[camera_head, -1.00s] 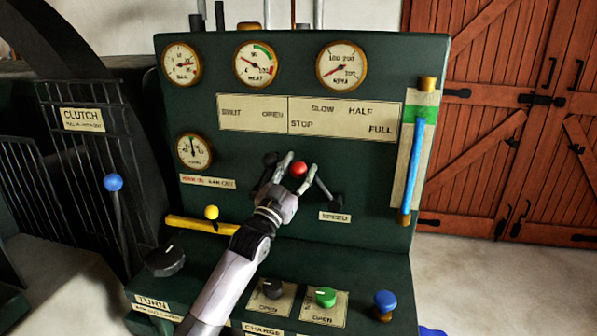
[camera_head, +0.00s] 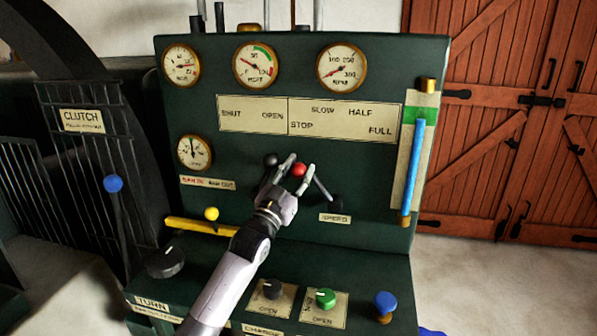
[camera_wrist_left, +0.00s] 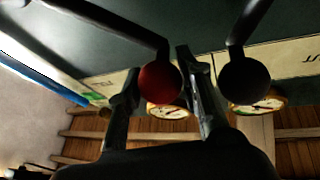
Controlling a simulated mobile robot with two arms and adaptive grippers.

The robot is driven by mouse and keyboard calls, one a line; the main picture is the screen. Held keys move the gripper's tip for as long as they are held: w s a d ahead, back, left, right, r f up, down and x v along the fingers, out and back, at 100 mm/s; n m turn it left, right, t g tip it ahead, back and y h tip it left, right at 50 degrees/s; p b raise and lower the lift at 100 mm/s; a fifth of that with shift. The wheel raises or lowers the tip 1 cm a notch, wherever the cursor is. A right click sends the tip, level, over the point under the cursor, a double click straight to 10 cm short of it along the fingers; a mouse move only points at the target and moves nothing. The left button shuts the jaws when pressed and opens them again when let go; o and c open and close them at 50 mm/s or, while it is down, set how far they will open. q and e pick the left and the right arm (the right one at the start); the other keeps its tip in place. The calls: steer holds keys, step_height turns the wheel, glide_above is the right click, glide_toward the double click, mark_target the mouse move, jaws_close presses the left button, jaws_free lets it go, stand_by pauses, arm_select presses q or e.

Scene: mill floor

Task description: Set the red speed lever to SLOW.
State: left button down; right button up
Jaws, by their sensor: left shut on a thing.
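The red speed lever has a round red knob (camera_head: 299,170) on a dark rod, leaning up and left from its pivot above the SPEED label (camera_head: 335,218). The knob is below the STOP mark on the scale plate (camera_head: 345,118); SLOW is farther up and right. My left gripper (camera_head: 299,172) is shut on the red knob, one finger on each side. In the left wrist view the red knob (camera_wrist_left: 160,83) sits between the two fingers. My right gripper is not in view.
A black-knobbed lever (camera_head: 270,160) stands close left of my fingers; its knob (camera_wrist_left: 244,81) is beside one finger in the wrist view. A yellow lever (camera_head: 211,213) is lower left. A blue gauge tube (camera_head: 413,165) is at right. Knobs, including a green one (camera_head: 326,298), line the ledge.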

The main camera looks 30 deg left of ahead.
arm_select(q)
steer(key=w+d+r+m+g+h+p, duration=0.1)
steer(key=d+r+m+g+h+p, duration=0.1)
steer(key=d+m+p, duration=0.3)
steer(key=shift+w+d+r+m+h+p, duration=0.25)
steer(key=shift+r+m+h+p, duration=0.15)
steer(key=shift+m+p, duration=0.55)
steer(key=c, duration=1.4)
jaws_free()
steer(key=shift+s+f, duration=0.1)
steer(key=v, duration=1.2)
